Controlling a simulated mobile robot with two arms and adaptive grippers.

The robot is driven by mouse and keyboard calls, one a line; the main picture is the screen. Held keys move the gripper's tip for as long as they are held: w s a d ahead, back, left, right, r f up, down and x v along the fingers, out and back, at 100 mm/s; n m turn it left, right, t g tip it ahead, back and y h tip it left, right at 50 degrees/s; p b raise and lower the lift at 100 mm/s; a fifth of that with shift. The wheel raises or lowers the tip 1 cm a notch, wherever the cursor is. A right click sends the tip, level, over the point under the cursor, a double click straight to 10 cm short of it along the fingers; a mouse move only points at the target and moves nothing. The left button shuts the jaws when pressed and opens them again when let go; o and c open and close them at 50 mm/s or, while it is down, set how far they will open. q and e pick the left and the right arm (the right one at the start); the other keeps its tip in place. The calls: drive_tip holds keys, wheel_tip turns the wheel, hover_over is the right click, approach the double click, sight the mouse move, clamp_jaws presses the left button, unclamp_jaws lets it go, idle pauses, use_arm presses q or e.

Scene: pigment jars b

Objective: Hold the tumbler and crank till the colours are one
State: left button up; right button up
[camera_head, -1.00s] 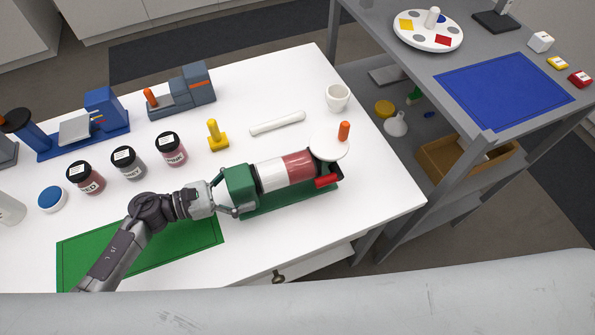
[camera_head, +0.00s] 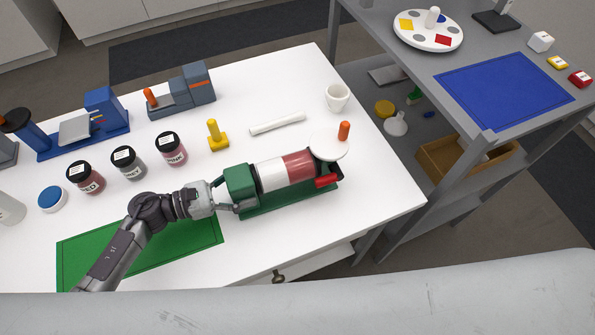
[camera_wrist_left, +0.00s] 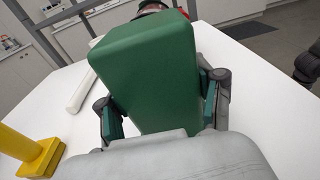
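The tumbler lies on a green base (camera_head: 290,200) near the table's front right. It has a green end block (camera_head: 240,184), a drum that shows white (camera_head: 271,175) and dusty red (camera_head: 300,165) parts side by side, and a white crank disc (camera_head: 328,148) with an orange knob (camera_head: 344,131). My left gripper (camera_head: 232,197) is at the block's left end. In the left wrist view its fingers (camera_wrist_left: 162,112) lie on either side of the green block (camera_wrist_left: 145,65) and look closed on it. The contact faces are partly hidden.
A green mat (camera_head: 190,240) lies under my left arm. A grey shelf with a blue mat (camera_head: 505,88) is at the right.

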use_arm(q)
drive_tip(key=shift+c, duration=1.3)
drive_tip(key=shift+r, duration=0.15)
drive_tip(key=shift+c, duration=0.3)
drive_tip(key=shift+f+b, duration=0.35)
drive_tip(key=shift+b, duration=0.1)
drive_tip(key=shift+s, duration=0.1)
